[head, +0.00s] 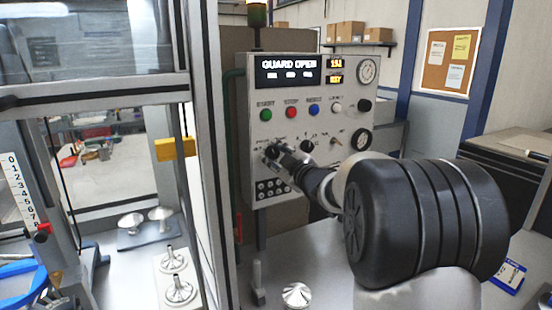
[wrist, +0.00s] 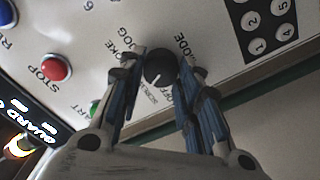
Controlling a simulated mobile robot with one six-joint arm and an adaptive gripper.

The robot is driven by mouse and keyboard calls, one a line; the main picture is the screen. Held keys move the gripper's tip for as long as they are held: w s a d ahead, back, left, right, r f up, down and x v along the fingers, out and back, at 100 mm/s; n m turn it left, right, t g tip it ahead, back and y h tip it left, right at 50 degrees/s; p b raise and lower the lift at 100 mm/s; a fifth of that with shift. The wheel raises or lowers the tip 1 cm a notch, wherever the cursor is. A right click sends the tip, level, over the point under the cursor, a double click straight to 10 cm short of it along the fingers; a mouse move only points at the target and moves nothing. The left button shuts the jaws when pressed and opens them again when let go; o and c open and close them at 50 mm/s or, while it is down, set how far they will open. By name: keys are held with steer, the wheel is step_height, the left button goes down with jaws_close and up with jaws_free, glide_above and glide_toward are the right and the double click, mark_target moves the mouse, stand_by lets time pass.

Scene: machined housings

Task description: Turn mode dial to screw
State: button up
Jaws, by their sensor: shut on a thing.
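The mode dial (wrist: 160,66) is a round black knob with a white pointer line on the grey control panel (head: 290,210). Text around it includes MODE, OFF, JOG and what looks like SCREW. In the wrist view the pointer slants down and left, towards the partly hidden small lettering that seems to read SCREW. My gripper (wrist: 159,62) has one finger on each side of the knob, shut on it. In the head view my gripper (head: 277,153) is at the panel's lower left and mostly hides the dial.
Green, red and blue buttons (head: 291,112) sit above the dial, and a black keypad (head: 271,188) lies below. The lit display (head: 288,69) reads GUARD OPEN. A glazed frame with a yellow block (head: 176,148) stands left of the panel. A shiny cone-shaped part (head: 296,295) rests on the bench.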

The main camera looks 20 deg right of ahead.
steer(key=o, duration=1)
steer(key=s, duration=1.2)
steer(key=shift+d, duration=0.25)
steer(key=shift+a+f, duration=0.1)
